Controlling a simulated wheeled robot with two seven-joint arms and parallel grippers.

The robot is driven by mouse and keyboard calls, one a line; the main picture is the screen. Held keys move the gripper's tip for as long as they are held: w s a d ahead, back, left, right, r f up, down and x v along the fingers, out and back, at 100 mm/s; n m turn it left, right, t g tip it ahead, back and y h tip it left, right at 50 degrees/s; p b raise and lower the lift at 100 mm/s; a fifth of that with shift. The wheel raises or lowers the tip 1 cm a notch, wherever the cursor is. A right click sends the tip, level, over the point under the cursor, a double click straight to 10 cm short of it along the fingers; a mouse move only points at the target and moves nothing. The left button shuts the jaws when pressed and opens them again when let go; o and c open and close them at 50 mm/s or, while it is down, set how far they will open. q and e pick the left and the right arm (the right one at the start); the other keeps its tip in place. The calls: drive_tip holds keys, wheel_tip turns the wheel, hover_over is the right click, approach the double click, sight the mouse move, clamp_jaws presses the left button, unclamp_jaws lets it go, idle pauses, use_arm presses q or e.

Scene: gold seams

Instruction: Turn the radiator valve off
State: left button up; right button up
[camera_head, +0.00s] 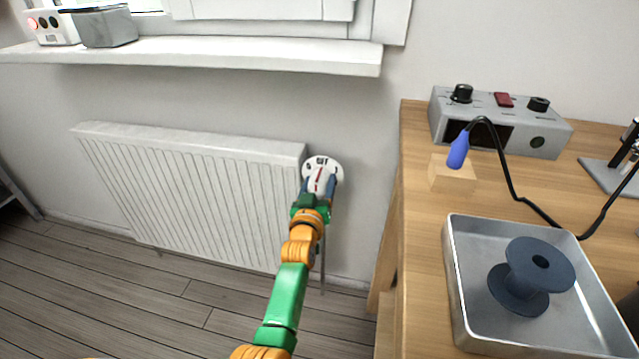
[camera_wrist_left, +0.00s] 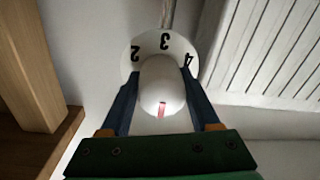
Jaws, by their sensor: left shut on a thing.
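The radiator valve has a white knob (camera_head: 320,177) in front of a round white dial (camera_head: 334,167), at the right end of the radiator (camera_head: 195,195). My left gripper (camera_head: 318,187) is shut on the knob, one blue finger on each side. In the left wrist view the knob (camera_wrist_left: 162,84) sits between the fingers, and the dial (camera_wrist_left: 151,43) shows 2, 3 and 4. The knob's red mark (camera_wrist_left: 161,110) lies on the side away from the 3. In the head view it points up towards a small dark label that looks like OFF. My right gripper is not in view.
A wooden table (camera_head: 425,215) stands right of the valve, with a metal tray (camera_head: 457,290), a dark spool (camera_head: 540,265), a grey control box (camera_head: 505,120) and a blue-handled cabled tool (camera_head: 459,150). A window sill (camera_head: 220,54) juts out above the radiator. Floor in front is clear.

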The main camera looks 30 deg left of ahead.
sight(317, 192)
use_arm(q)
drive_tip(key=o, duration=1.4)
drive_tip(key=shift+c, duration=0.2)
drive_tip(key=shift+s+d, duration=0.1)
drive_tip(key=shift+s, duration=0.2)
drive_tip(key=p+v, duration=0.2)
drive_tip(key=v, duration=0.3)
drive_tip(key=shift+s+d+p, duration=0.15)
drive_tip(key=shift+s+p, duration=0.2)
drive_tip(key=shift+s+d, duration=0.1)
drive_tip(key=shift+s, duration=0.25)
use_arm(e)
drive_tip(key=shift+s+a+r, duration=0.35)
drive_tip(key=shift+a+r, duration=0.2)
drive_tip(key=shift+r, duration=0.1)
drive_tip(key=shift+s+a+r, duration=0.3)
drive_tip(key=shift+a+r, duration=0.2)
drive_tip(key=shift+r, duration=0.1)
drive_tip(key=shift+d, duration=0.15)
